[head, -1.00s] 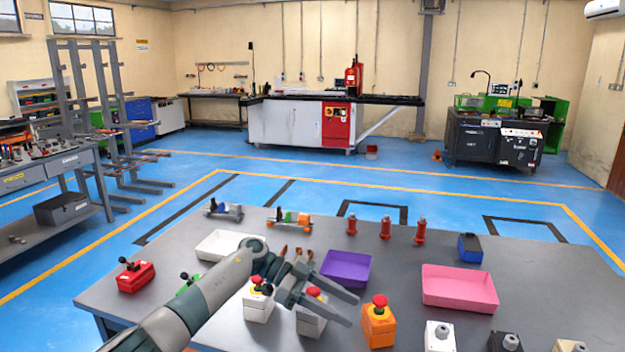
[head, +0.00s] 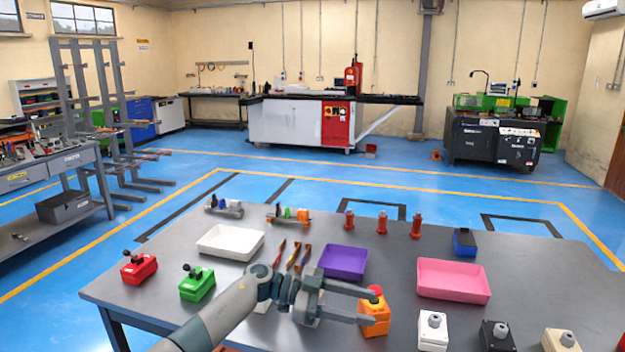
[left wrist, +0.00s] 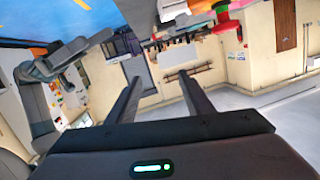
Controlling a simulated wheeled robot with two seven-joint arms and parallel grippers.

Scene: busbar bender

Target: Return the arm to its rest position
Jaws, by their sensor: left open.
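My left gripper (head: 368,305) is in the head view, with its arm coming in from the bottom left. Its two fingers are apart with nothing between them. The fingers reach right over the table, in front of the orange box with the red button (head: 376,312), and overlap it in the picture. I cannot tell whether they touch it. In the left wrist view the gripper (left wrist: 155,80) also shows its two fingers spread and empty. My right gripper is in neither view.
The grey table (head: 330,225) holds a white tray (head: 230,243), a purple tray (head: 343,262), a pink tray (head: 454,281), a red switch box (head: 139,267) and a green switch box (head: 197,284). Several pale and dark button boxes stand along the front right. Red posts stand at the back.

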